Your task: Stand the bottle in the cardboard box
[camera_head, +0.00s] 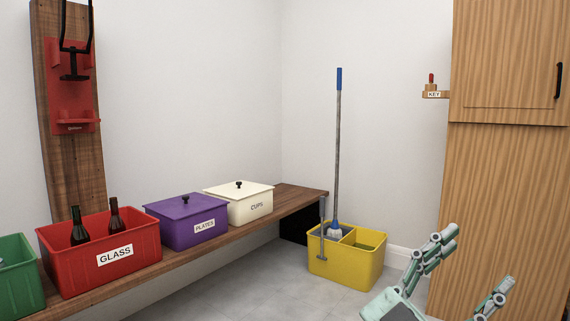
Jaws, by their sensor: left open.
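Two dark bottles stand in the red box labelled GLASS (70,265) at the left: one green-black bottle (79,236) and one brown bottle (115,222). Their lower parts are hidden inside the box. I cannot tell which of them, if either, is the task's bottle. No cardboard box shows in this view. My left gripper (480,260) is at the bottom right, open and empty, in front of the wooden cabinet and far from the bottles. My right gripper is not in view.
A wooden bench (285,197) carries the red box, a green box (22,290), a purple PLATES box (170,233) and a white CUPS box (228,208). Floor in front is clear.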

